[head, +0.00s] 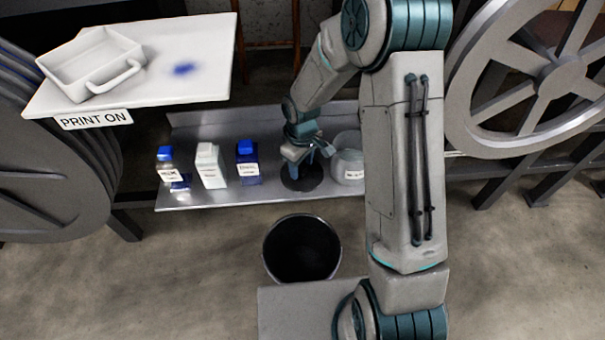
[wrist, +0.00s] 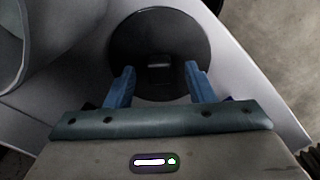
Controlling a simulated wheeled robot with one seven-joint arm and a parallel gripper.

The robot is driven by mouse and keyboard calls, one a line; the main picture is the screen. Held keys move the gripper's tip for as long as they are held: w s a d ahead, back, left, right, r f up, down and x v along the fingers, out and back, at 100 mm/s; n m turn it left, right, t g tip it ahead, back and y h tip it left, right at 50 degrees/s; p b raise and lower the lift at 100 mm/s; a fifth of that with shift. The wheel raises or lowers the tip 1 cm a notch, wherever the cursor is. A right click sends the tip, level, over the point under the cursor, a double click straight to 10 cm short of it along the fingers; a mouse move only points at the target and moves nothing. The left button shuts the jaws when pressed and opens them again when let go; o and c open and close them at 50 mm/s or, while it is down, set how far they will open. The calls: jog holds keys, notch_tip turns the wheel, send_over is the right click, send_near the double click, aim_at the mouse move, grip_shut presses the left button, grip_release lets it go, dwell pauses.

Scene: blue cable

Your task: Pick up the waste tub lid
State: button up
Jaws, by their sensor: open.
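The waste tub lid is a dark round disc (head: 302,178) lying on the metal shelf, between the blue-capped bottle and a clear jar. In the wrist view the lid (wrist: 158,30) fills the upper middle, with a small dark block-like handle (wrist: 159,61) at its centre. My gripper (head: 308,150) is above the lid, pointing down at it. In the wrist view its two blue fingers (wrist: 160,72) are apart, one on each side of the handle, with nothing held. I cannot tell how far the fingertips are above the lid.
A clear jar (head: 348,160) stands close right of the lid. Several bottles, including a blue-capped one (head: 248,163), stand to the left on the shelf (head: 220,196). An open black tub (head: 302,250) stands on the floor in front. A white board (head: 205,60) holds a tray (head: 92,65).

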jog(key=shift+f, duration=0.55)
grip_shut()
jog(key=shift+r, duration=0.15)
